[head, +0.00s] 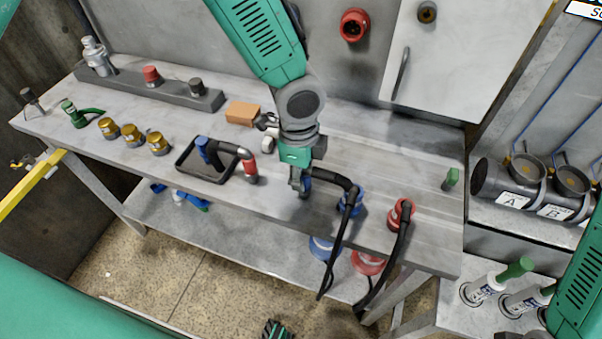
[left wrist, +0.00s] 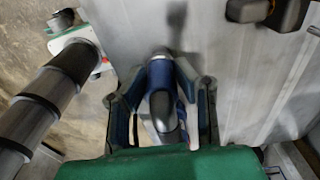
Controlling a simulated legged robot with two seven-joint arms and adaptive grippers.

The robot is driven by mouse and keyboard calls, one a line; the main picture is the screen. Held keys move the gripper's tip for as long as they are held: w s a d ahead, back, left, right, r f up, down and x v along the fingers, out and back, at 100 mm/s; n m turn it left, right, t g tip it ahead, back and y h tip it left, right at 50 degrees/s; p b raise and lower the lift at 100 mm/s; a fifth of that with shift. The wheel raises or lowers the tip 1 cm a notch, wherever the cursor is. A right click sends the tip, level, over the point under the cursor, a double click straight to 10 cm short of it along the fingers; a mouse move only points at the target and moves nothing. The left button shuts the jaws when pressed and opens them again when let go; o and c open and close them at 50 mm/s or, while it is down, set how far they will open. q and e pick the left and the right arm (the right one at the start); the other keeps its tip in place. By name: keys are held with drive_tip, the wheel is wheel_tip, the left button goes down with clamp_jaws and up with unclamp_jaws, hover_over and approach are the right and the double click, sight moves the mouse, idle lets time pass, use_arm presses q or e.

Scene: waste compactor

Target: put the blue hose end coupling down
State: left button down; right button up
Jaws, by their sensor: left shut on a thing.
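My left gripper (head: 302,190) is low over the middle of the workbench, near its front edge. It is shut on the blue hose end coupling (left wrist: 163,105), a grey and blue piece between the two fingers in the left wrist view. In the head view the coupling is mostly hidden by the fingers, with a little blue showing beside them. A black hose (head: 335,180) runs right from the gripper toward a blue fitting (head: 352,203). I cannot tell whether the coupling touches the bench. My right gripper is not in view.
On the workbench (head: 430,235), a black tray (head: 187,165) with a blue-and-red-ended hose lies left; a red fitting (head: 401,213) with a hanging black hose stands right. Bench right of the gripper is partly clear.

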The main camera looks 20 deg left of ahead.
use_arm(q)
drive_tip(key=c, duration=1.3)
unclamp_jaws()
drive_tip(key=shift+a, duration=0.8)
drive_tip(key=r, duration=0.2)
drive_tip(key=d+r, duration=0.1)
drive_tip(key=r, duration=0.4)
drive_tip(key=shift+d+r, duration=0.15)
drive_tip(key=shift+r, duration=0.05)
drive_tip(key=shift+a+r+p, duration=0.15)
drive_tip(key=shift+r, duration=1.05)
drive_tip(key=shift+a+r+p, duration=0.1)
drive_tip(key=shift+r+p, duration=0.05)
drive_tip(key=shift+r, duration=1)
use_arm(e)
drive_tip(key=shift+r, duration=0.35)
